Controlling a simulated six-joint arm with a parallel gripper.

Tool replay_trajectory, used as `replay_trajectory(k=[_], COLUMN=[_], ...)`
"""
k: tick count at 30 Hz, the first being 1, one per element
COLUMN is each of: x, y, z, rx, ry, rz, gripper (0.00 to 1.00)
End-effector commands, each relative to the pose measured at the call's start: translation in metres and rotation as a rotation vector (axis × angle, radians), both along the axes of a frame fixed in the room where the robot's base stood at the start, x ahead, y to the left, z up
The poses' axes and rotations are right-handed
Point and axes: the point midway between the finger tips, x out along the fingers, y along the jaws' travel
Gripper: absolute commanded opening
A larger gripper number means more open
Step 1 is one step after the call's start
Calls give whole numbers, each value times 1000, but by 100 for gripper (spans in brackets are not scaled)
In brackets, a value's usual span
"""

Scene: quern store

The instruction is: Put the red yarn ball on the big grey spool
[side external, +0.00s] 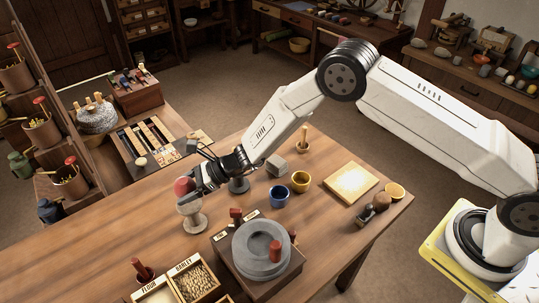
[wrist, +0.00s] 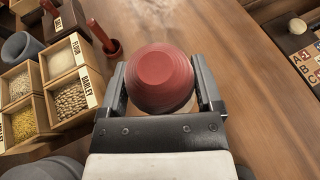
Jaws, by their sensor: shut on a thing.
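The red yarn ball (side external: 184,187) is in my gripper (side external: 191,190), with a finger on either side of it. In the wrist view the ball (wrist: 160,78) fills the space between the fingers (wrist: 162,85). A pale grey spool (side external: 194,218), with a wide top and round foot, stands upright on the table right under the ball. The ball appears at or just above its top; I cannot tell whether they touch. A smaller, darker grey spool-like piece (side external: 239,185) stands to the right, partly behind my arm.
A grey quern stone (side external: 262,248) on a wooden box stands at front right. Grain boxes (side external: 196,281) and a red-handled piece (side external: 142,269) are at the front. The table left of the spool is clear.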

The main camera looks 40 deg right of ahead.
Motion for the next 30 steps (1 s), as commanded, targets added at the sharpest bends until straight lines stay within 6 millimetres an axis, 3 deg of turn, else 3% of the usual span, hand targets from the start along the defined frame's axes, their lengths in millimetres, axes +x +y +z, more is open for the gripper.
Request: replay_trajectory(k=[8, 18, 30], x=[4, 4, 5], y=[2, 2, 2], z=[-7, -36, -38], rx=[-1, 0, 1], ry=[1, 1, -1], rz=[0, 0, -1], gripper=[25, 25, 25])
